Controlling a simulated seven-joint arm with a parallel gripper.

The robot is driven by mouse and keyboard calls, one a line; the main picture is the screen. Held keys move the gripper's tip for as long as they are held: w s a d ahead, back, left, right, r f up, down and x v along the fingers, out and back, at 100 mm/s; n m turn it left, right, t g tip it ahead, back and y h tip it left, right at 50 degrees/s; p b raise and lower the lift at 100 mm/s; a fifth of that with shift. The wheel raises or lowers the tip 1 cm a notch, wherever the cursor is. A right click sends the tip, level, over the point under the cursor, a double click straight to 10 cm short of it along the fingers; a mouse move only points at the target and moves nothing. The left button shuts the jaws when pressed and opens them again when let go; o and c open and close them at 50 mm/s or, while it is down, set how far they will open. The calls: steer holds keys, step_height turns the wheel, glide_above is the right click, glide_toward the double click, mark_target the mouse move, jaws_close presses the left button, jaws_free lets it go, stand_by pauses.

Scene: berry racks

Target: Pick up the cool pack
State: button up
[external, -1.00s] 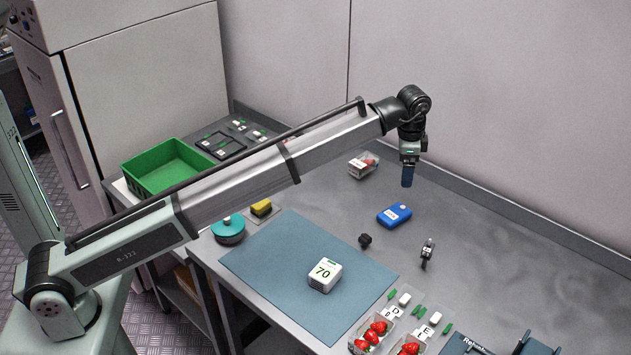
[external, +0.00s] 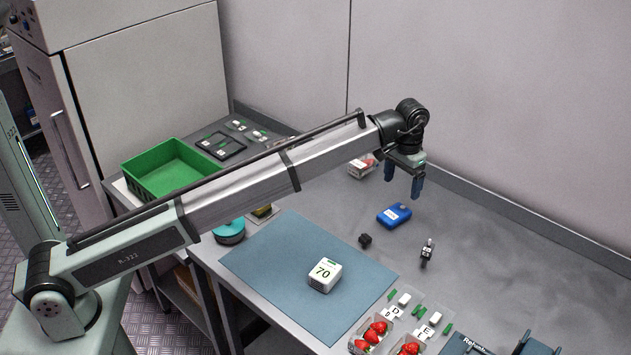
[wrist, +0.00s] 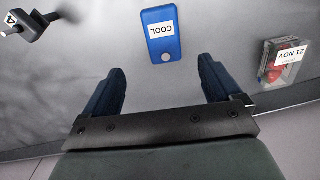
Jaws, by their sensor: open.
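The cool pack (external: 394,216) is a blue block with a white label, lying flat on the grey table. In the wrist view the cool pack (wrist: 160,50) shows its "COOL" label upside down, beyond the fingertips and between their lines. My gripper (external: 403,192) is open and empty, with two dark blue fingers pointing down. It is above the table, over and slightly behind the cool pack, not touching it. In the wrist view my gripper (wrist: 162,80) has its fingers spread wider than the pack's visible width.
A clear punnet of berries (external: 362,167) stands left of the gripper; it also shows in the wrist view (wrist: 283,64). A small dark clamp-like tool (external: 427,252) and a black knob (external: 365,240) lie in front.

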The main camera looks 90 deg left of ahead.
glide_above(396, 212)
steer(key=f, duration=0.5)
steer(key=shift+w+d+f, duration=0.15)
steer(key=shift+w, duration=0.05)
steer(key=shift+s+a+f, duration=0.1)
steer(key=shift+f, duration=1.2)
steer(key=shift+s+a+f, duration=0.1)
steer(key=shift+f, duration=1.15)
steer(key=c, duration=1.2)
steer(key=shift+r, duration=0.15)
